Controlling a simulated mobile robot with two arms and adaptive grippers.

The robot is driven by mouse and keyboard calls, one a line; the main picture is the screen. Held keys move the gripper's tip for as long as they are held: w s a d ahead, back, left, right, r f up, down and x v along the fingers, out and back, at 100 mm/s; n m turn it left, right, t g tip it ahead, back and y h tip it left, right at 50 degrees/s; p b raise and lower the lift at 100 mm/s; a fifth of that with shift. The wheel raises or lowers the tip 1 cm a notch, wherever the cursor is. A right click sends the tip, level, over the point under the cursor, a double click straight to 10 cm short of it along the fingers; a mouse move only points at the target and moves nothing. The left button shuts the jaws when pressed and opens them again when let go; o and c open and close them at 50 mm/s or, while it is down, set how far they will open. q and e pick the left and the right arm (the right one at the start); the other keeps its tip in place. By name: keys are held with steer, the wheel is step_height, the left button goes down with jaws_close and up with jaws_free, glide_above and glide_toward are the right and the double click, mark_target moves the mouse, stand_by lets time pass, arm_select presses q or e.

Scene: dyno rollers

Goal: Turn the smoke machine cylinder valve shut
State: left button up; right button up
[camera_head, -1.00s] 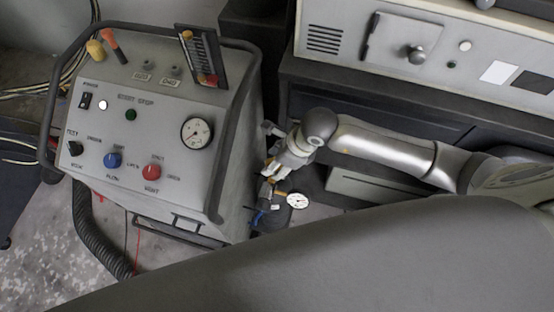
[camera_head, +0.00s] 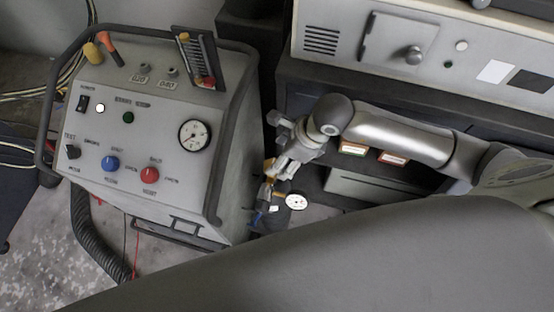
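The smoke machine (camera_head: 205,165) stands at the left, a grey cabinet with a sloped panel of knobs and a gauge. Beside its right side, low down, is the cylinder's valve assembly (camera_head: 264,192), with an orange-yellow part, a blue part and a white round gauge (camera_head: 297,202). The cylinder body is mostly hidden. My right gripper (camera_head: 276,166) comes in from the right and is just above the valve, close to the orange-yellow part. Its fingers are small and partly overlap the valve, so I cannot tell whether they touch or hold it. My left gripper is not in view.
A large dark grey surface (camera_head: 350,260) fills the lower right foreground. A cream cabinet (camera_head: 430,60) stands behind my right arm, with a dark drawer unit below it. The machine's dark tube frame (camera_head: 243,120) runs close to the gripper. A black hose (camera_head: 92,235) hangs at the left.

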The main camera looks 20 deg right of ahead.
steer(key=v, duration=0.6)
steer(key=shift+r, duration=0.25)
steer(key=shift+s+d, duration=0.1)
